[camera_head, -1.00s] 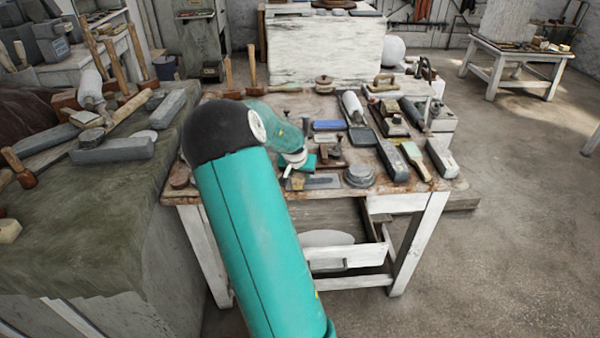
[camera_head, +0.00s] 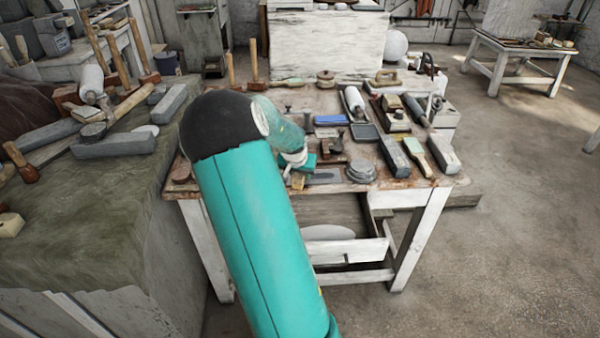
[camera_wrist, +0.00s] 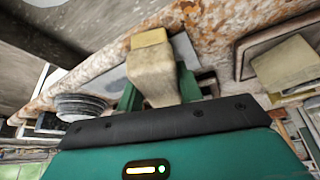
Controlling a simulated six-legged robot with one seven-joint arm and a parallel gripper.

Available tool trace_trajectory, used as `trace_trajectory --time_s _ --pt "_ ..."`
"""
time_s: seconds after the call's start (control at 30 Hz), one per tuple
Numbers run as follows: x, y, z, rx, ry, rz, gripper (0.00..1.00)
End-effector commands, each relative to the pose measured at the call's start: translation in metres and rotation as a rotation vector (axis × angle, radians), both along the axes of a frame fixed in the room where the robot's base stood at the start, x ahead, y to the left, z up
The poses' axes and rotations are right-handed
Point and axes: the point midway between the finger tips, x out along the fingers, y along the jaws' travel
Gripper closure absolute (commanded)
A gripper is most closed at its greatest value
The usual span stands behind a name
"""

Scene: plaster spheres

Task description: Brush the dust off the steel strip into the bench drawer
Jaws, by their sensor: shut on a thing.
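My gripper (camera_wrist: 157,88) is shut on a pale beige brush (camera_wrist: 153,70) with a yellowish end, held between its green fingers. In the head view my gripper (camera_head: 298,168) is low over the front edge of the bench. The grey steel strip (camera_head: 324,176) lies flat there, its left part hidden by the gripper and brush. In the wrist view the strip (camera_wrist: 111,80) shows behind the brush. Whether the brush touches it, and any dust, I cannot tell. The bench drawer (camera_head: 350,252) stands open below, with a pale round thing inside.
A round grey tin (camera_head: 361,171) stands just right of the strip. A small plane-like tool (camera_head: 337,146), a blue block (camera_head: 330,120) and several other tools crowd the bench top. A cloth-covered bench (camera_head: 90,220) is at the left.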

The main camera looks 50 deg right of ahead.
Motion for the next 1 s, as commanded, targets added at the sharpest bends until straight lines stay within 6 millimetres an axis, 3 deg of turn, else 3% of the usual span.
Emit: trace_trajectory --time_s 0.83,0.9,1.0 --pt "0.017 -0.04 0.001 -0.003 0.0 0.0 0.92" --pt "0.017 -0.039 0.002 -0.004 -0.002 0.0 1.0" --pt "0.016 -0.035 0.003 -0.005 -0.003 0.0 1.0"
